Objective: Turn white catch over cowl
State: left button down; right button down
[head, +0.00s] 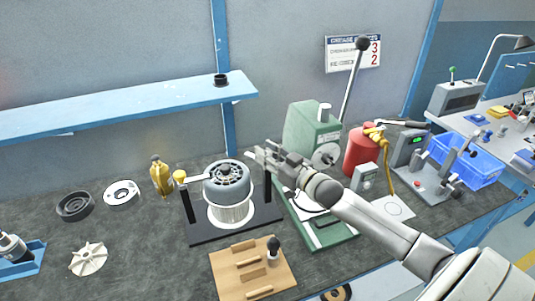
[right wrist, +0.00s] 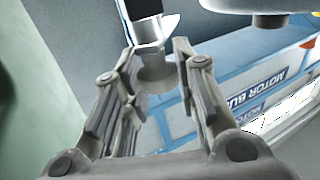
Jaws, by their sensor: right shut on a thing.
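The grey round cowl (head: 228,178) sits on a white cylindrical body (head: 231,212) in a black fixture (head: 205,232) on the bench. A yellow-knobbed catch (head: 181,177) stands on the fixture's left post. My right gripper (head: 262,156) is at the top of the right post (head: 268,187), just right of the cowl. In the right wrist view, my right gripper (right wrist: 157,62) has its fingers around a pale knob (right wrist: 155,75), below a white and black piece (right wrist: 150,30); I take this as the white catch. The fingers mostly hide it in the head view. My left gripper is not in view.
A wooden tool board (head: 222,279) lies in front of the fixture. A green press (head: 305,128) and red canister (head: 361,152) stand behind my right arm. A blue shelf (head: 120,108) hangs above.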

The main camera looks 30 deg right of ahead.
jog(key=c, duration=1.1)
grip_release()
jog(key=shift+w, duration=0.1)
jog(key=shift+s, duration=0.45)
jog(key=shift+s+d, duration=0.3)
jog(key=shift+s, duration=1.55)
jog(key=shift+s+d, duration=0.35)
jog(key=shift+s, duration=1.45)
jog(key=shift+s+d, duration=0.3)
jog(key=shift+s, duration=1.55)
